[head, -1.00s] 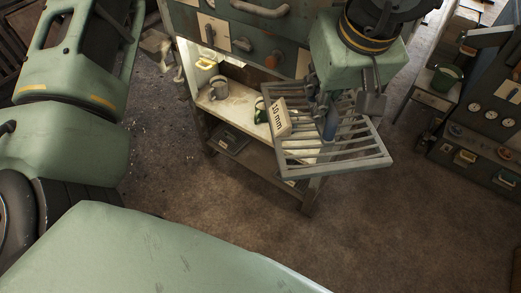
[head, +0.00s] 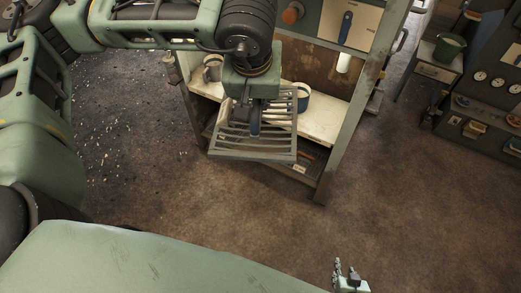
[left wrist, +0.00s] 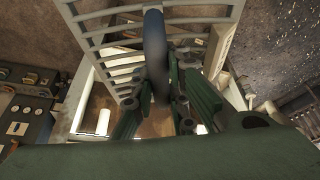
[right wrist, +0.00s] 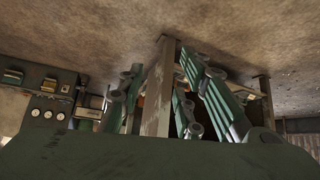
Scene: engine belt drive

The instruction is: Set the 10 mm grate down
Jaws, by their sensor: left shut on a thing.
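The grate (head: 235,153), a grey barred rack, hangs tilted in the air in front of the workbench in the head view. My left gripper (head: 253,108) is shut on its blue handle (head: 255,125). In the left wrist view the handle (left wrist: 154,45) stands between the fingers, with the grate bars (left wrist: 108,58) beyond. The 10 mm label cannot be read now. My right gripper (head: 350,278) shows small at the bottom right of the head view. Its fingers are spread apart and seem empty in the right wrist view (right wrist: 160,105).
The workbench has a pale top (head: 325,115) and a lower shelf below. A grey mug (head: 212,70) and a blue-rimmed mug (head: 304,98) stand on the top. A cabinet with gauges (head: 490,85) and a green bucket (head: 449,46) are at the right. The floor in front is clear.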

